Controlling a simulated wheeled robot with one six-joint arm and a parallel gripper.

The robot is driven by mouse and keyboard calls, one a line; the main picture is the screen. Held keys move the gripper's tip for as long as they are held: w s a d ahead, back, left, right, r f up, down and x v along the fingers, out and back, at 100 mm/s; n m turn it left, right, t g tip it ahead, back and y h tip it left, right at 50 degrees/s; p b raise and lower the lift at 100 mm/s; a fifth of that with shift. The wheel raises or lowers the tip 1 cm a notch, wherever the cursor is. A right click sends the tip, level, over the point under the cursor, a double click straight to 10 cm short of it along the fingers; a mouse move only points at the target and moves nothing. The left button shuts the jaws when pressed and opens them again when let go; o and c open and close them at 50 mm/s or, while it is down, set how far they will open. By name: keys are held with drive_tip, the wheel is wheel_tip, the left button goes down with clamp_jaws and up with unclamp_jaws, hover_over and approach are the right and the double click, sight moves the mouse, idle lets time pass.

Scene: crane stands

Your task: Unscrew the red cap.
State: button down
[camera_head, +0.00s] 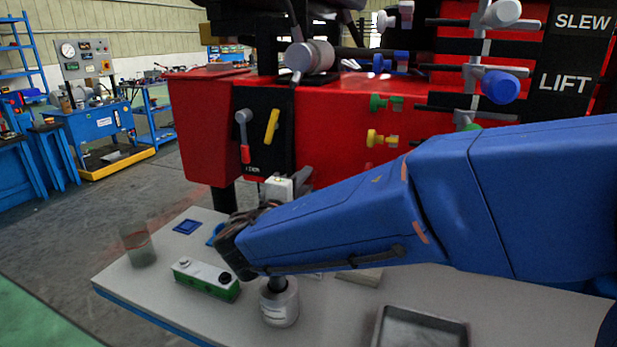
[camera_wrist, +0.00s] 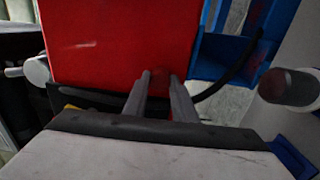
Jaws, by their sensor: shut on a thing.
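My gripper (camera_head: 288,186) is in front of the red crane body, above the back of the table, partly hidden behind my blue arm. In the wrist view its two grey fingers (camera_wrist: 161,78) reach forward with a small gap between them. A darker red patch, which I take to be the red cap (camera_wrist: 160,77), shows between the fingertips, and the fingers are shut on it. It blends with the red behind it, so its outline and thread are hard to tell. I cannot pick the cap out in the head view.
The grey table (camera_head: 130,279) holds a green and white box (camera_head: 205,278), a grey jar (camera_head: 279,304), a metal tray (camera_head: 420,329) and a clear container (camera_head: 138,246). The red crane body (camera_head: 203,120) with levers and coloured knobs stands behind. My arm crosses the right side.

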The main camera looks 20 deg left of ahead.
idle(0.3)
drive_tip(key=shift+s+n, duration=0.1)
drive_tip(key=shift+n, duration=2.5)
drive_tip(key=n, duration=0.5)
drive_tip(key=shift+f, duration=0.1)
drive_tip(key=n, duration=0.5)
